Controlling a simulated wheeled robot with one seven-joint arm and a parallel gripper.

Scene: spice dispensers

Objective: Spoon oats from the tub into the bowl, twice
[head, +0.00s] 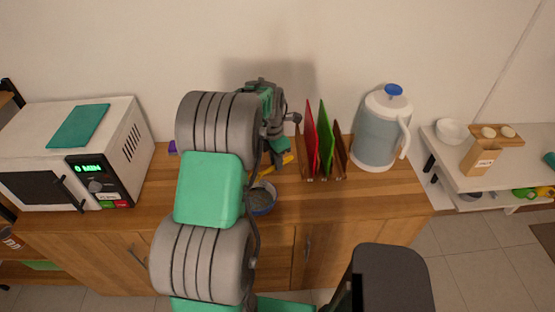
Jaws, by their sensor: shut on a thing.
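My gripper (277,160) is over the wooden counter, in the middle of the view and partly hidden by my own arm. It is shut on a thin yellow thing (287,159), which looks like a spoon handle. The spoon's far end is hidden, so I cannot tell whether it carries oats. A round blue-rimmed container (263,199) with greyish contents stands just below the gripper in the picture, its left side behind my arm. I cannot tell whether it is the tub or the bowl. No second such container shows on the counter; my arm covers part of it.
A white microwave (125,145) stands at left with a teal cloth on top. Right of my gripper are a rack with red and green boards (323,145) and a water jug (378,130). A white bowl (450,131) sits on a side shelf. The counter's front right (370,195) is clear.

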